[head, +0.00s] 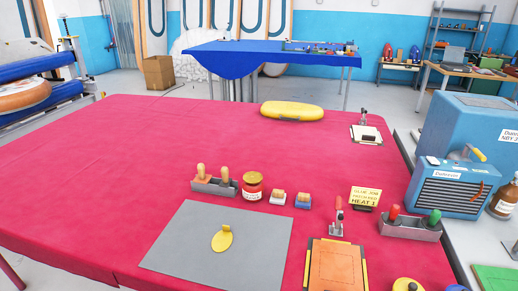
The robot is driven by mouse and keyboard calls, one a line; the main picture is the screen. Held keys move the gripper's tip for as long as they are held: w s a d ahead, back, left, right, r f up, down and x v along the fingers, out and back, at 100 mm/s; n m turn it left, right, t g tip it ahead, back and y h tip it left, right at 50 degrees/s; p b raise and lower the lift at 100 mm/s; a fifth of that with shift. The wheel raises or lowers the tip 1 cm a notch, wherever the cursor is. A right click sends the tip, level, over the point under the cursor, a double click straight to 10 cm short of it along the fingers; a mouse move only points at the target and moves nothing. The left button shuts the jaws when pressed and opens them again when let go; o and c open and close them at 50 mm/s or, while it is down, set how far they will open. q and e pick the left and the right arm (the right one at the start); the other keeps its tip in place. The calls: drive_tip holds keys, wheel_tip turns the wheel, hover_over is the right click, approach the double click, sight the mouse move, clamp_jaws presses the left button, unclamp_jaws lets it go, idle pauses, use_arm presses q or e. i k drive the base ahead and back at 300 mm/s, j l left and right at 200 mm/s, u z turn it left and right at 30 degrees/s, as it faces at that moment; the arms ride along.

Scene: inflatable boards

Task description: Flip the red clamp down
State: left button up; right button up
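The red clamp (338,206) stands at the far edge of an orange board (335,265) on the front right of the red-covered table. Its red handle points up, above a small metal base. The orange board lies in a dark frame with yellow side strips. Neither of my grippers shows in the head view.
A grey mat (175,245) with a yellow oval piece (222,239) lies left of the board. A red jar (252,188), small blocks, a yellow sign (365,197) and a grey holder (410,228) with red and green handles stand nearby. The table's left side is clear.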

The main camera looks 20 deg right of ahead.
sight(338, 206)
drive_tip(key=z, duration=1.25)
